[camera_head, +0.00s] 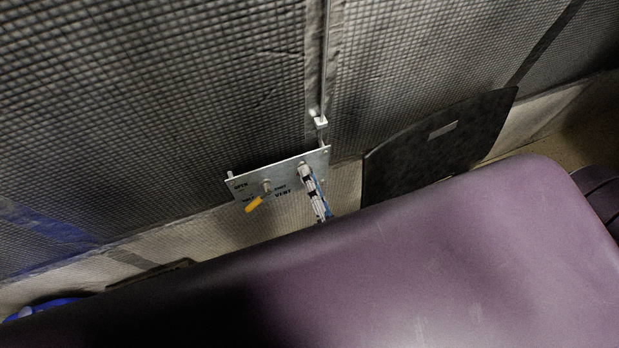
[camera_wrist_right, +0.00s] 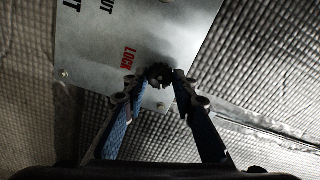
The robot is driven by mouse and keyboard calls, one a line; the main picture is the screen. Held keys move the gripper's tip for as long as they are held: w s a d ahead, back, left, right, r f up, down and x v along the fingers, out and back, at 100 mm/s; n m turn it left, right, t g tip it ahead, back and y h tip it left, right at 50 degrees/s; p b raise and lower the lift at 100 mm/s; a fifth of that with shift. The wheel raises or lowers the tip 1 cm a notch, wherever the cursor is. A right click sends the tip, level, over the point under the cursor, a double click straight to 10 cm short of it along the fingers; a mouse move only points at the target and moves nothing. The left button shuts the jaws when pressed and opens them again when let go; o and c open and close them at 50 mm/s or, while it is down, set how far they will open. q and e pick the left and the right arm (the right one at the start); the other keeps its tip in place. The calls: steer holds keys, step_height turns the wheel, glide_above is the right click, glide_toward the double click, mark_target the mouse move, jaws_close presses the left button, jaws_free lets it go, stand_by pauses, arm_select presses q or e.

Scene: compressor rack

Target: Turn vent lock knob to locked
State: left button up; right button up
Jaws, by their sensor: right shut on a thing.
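The vent lock knob (camera_wrist_right: 158,72) is small, round and dark on a grey metal panel (camera_wrist_right: 190,30). Red LOCK lettering stands just left of the knob in the right wrist view. My right gripper (camera_wrist_right: 154,78) is shut on the knob, one blue-padded finger on each side. In the head view the panel (camera_head: 290,178) hangs low on the quilted wall. My right gripper (camera_head: 307,175) reaches its right part there and covers the knob. Which way the knob points cannot be told. My left gripper is not in view.
A yellow-handled lever (camera_head: 255,204) sits on the panel's left part. A thin metal rod (camera_head: 326,70) runs up the wall above the panel. A dark board (camera_head: 430,140) leans to its right. A blue object (camera_head: 42,307) shows at the lower left.

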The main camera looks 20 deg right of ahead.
steer(key=m+b, duration=0.1)
steer(key=m, duration=0.4)
steer(key=shift+f+m+b, duration=0.15)
steer(key=shift+m+b, duration=0.15)
steer(key=shift+b, duration=0.05)
stand_by(0.5)
steer(key=o, duration=1.2)
steer(key=shift+c, duration=0.2)
steer(key=s, duration=1.2)
steer(key=shift+d, duration=0.2)
